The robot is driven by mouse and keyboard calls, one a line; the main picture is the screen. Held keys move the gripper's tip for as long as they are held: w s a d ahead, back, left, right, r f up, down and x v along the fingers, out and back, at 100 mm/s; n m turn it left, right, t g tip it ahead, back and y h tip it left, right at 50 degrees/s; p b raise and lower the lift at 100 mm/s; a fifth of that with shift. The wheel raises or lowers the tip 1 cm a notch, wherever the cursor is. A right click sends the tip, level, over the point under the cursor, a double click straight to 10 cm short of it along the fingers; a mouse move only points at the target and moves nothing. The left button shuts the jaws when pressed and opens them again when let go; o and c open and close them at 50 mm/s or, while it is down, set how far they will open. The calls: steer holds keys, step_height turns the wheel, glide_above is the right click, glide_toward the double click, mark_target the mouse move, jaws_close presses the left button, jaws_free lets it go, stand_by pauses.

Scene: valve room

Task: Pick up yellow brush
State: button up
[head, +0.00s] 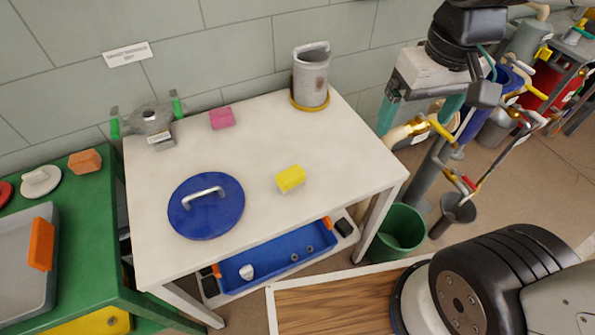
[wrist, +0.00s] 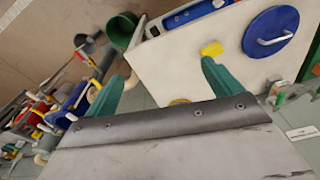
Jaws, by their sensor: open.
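The yellow brush (head: 291,178) is a small block with a yellow top and a paler underside. It lies on the white table (head: 255,125), right of the blue round lid. It also shows in the wrist view (wrist: 211,49), close to the tip of the right-hand finger in the picture. My gripper (head: 420,112) is above and to the right of the table in the head view, apart from the brush. Its two green fingers are spread wide in the wrist view (wrist: 163,75), with nothing held between them.
The blue lid (head: 206,206) with a metal handle, a pink block (head: 222,118), a grey cylinder (head: 311,77) and a metal fitting (head: 151,119) stand on the table. The table around the brush is clear. A blue tray (head: 278,257) is below; a green bin (head: 400,232) stands right.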

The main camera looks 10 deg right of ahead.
steer(key=w+a+f+n, duration=0.2)
steer(key=w+a+f, duration=0.4)
steer(key=w+f, duration=0.15)
steer(key=n+g, duration=0.1)
steer(key=n, duration=0.1)
glide_above(290, 173)
steer(key=f, duration=1.4)
steer(key=shift+s+a+f, duration=0.15)
steer(key=shift+s+f, duration=0.15)
steer(key=shift+f, duration=0.1)
steer(key=f, duration=0.8)
steer(key=shift+w+d, duration=0.2)
steer(key=shift+w, duration=0.05)
steer(key=shift+r, duration=0.1)
steer(key=shift+c, duration=0.3)
steer(key=c, duration=1)
steer(key=shift+c, duration=0.2)
steer(key=shift+r, duration=0.15)
